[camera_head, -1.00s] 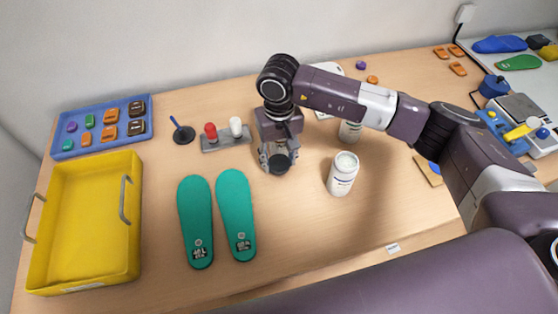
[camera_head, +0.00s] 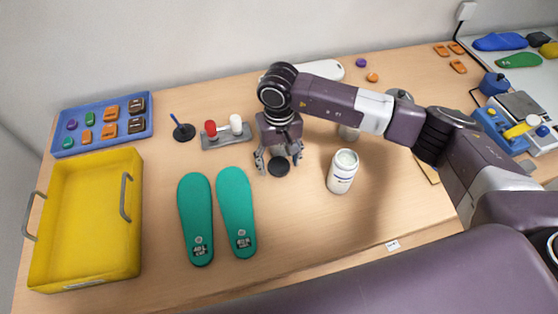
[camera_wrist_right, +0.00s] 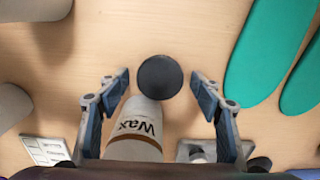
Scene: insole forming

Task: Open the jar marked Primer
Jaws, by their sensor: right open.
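My right gripper (camera_head: 279,160) is open, its fingers spread on either side of a round black lid (camera_head: 279,168). The lid appears to lie flat on the table; in the right wrist view the lid (camera_wrist_right: 160,77) sits between the fingertips, touching neither. An open white jar (camera_head: 342,172) with pale contents stands upright to the right; its label is too small to read. Another jar (camera_head: 348,132) is partly hidden behind my right arm. In the right wrist view a jar marked Wax (camera_wrist_right: 140,118) is beside the lid. I see no readable Primer label. My left gripper is not in view.
Two green insoles (camera_head: 236,215) lie left of the gripper. A clamp stand with red and white knobs (camera_head: 226,138) is behind them. A yellow bin (camera_head: 85,272) and blue tray (camera_head: 146,132) are at the left.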

